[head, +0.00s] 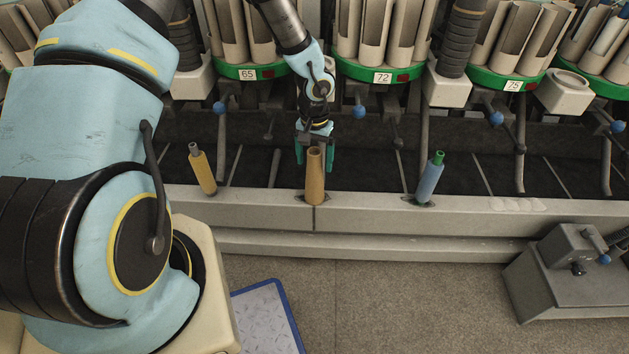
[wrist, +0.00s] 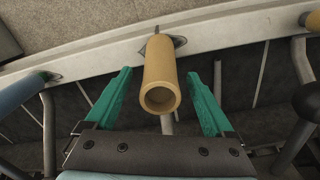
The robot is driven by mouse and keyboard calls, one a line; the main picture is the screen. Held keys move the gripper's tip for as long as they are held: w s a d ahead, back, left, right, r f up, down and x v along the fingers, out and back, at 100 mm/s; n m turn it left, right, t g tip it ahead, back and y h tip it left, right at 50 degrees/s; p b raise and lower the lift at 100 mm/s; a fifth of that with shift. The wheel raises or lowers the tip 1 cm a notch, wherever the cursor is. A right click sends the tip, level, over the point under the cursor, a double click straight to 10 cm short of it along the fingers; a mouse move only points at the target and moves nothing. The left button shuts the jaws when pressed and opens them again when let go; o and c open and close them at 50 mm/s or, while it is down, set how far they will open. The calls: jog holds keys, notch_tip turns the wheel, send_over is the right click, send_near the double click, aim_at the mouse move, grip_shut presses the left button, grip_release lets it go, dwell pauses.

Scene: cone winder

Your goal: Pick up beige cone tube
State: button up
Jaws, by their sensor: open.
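The beige cone tube (head: 315,176) stands on the light ledge of the machine, in the middle of the head view. In the wrist view the beige cone tube (wrist: 161,80) shows its open hollow end towards me, between the two fingers. My gripper (head: 315,157) has green fingers, one on each side of the tube's upper part in the head view. In the wrist view my gripper (wrist: 164,74) is open, with a gap between each finger and the tube. Nothing is held.
A yellow tube (head: 202,170) stands tilted to the left on the ledge, and a blue tube (head: 430,179) with a green tip to the right. Green carousels (head: 375,74) of beige cones hang above. A grey box (head: 561,275) sits at the lower right.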

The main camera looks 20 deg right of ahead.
jog(key=shift+f, duration=0.35)
jog(key=shift+c, duration=0.3)
grip_shut()
